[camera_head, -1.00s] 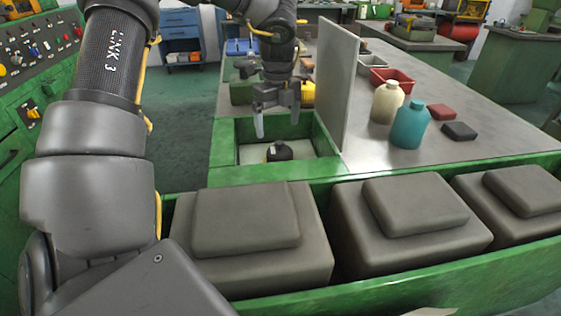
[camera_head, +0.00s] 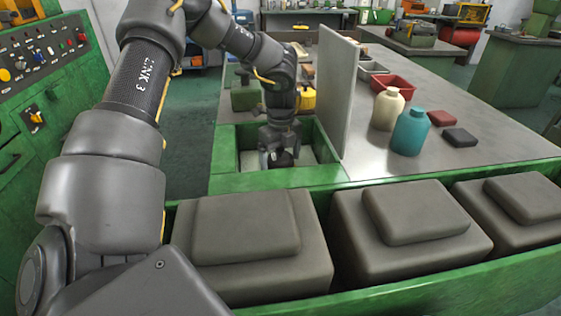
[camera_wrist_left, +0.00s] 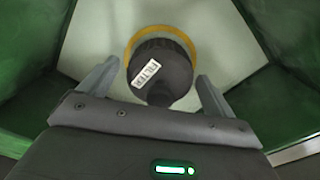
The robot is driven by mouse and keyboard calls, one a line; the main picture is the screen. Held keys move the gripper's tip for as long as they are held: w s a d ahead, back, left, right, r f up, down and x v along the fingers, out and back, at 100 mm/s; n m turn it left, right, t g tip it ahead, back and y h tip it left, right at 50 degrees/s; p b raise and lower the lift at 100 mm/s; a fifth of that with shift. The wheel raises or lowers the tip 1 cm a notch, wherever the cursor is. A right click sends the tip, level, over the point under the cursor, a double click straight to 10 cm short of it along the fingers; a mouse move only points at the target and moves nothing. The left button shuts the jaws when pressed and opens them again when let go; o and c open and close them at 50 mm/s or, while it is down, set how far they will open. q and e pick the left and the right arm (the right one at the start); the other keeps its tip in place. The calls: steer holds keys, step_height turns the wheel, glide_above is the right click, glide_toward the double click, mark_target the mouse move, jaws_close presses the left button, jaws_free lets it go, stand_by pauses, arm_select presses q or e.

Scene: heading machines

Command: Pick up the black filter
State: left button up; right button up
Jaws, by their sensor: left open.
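My left gripper (camera_wrist_left: 157,80) is open, with one finger on each side of the filter and visible gaps between. In the head view my left gripper (camera_head: 279,158) is down inside the green bin (camera_head: 225,180) and hides the filter there. My right gripper is not in view.
A grey upright panel (camera_head: 336,90) stands close to the right of the bin. Beyond it are a cream bottle (camera_head: 387,108), a teal bottle (camera_head: 410,132) and a red tray (camera_head: 393,82). Large grey padded blocks (camera_head: 248,235) fill the green trough in front.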

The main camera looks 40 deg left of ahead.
mark_target(281, 148)
arm_select(q)
steer(key=shift+f, duration=0.65)
steer(key=c, duration=1.1)
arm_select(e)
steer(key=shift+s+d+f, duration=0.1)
